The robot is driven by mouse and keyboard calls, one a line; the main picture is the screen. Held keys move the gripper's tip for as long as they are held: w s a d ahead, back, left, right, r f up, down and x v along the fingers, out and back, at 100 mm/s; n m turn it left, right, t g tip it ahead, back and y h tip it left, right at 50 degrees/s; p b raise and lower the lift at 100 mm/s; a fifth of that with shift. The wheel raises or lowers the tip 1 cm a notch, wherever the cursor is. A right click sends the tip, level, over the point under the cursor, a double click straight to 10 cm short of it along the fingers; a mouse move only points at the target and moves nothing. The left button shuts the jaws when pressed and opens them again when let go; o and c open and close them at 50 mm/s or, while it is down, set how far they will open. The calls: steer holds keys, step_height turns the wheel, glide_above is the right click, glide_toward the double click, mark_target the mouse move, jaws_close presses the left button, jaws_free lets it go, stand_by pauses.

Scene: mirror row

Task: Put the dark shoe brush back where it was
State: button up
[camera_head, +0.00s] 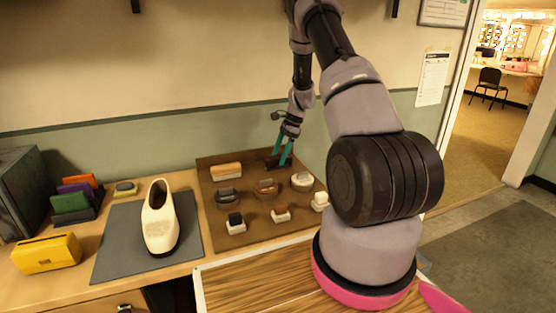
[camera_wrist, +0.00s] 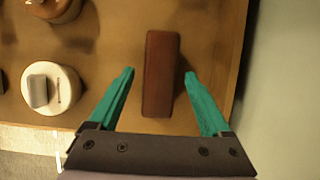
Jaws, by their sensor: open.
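The dark shoe brush (camera_wrist: 161,75), a dark reddish-brown block, lies on the brown board (camera_head: 212,207) near its back right corner. In the head view the brush (camera_head: 271,163) is partly hidden by the teal fingers. My gripper (camera_head: 282,165) is open and points down at that corner. In the wrist view my gripper (camera_wrist: 159,73) has one finger on each side of the brush, with a visible gap on both sides. Whether the brush touches the board all along its underside cannot be told.
On the board stand a light-topped brush (camera_head: 226,171), a round pale tin (camera_head: 302,181) and several other tins and small pieces. Left are a white shoe (camera_head: 160,220) on a grey mat (camera_head: 115,238), a yellow box (camera_head: 46,253) and a colored-card rack (camera_head: 75,203). The wall is close behind.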

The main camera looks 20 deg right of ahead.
steer(key=v, duration=0.9)
steer(key=shift+r, duration=0.25)
steer(key=s+a+r+n+t, duration=0.1)
steer(key=s+a+r+n, duration=0.2)
steer(key=r, duration=0.5)
steer(key=s+a+r+n+t+h, duration=0.1)
steer(key=s+a+r, duration=0.2)
steer(key=s+r, duration=0.3)
steer(key=s+a+r+n+t, duration=0.1)
steer(key=s+a+r+n, duration=0.25)
steer(key=r, duration=0.55)
steer(key=s+a+r+n+t, duration=0.2)
steer(key=s+r+n, duration=0.1)
steer(key=s, duration=0.7)
steer(key=s+a+r+n+t+h, duration=0.1)
steer(key=s+a+r+n+t, duration=0.1)
steer(key=s, duration=0.8)
steer(key=shift+a+r+n+h, duration=0.3)
steer(key=shift+a+r+n, duration=0.25)
steer(key=shift+n, duration=0.2)
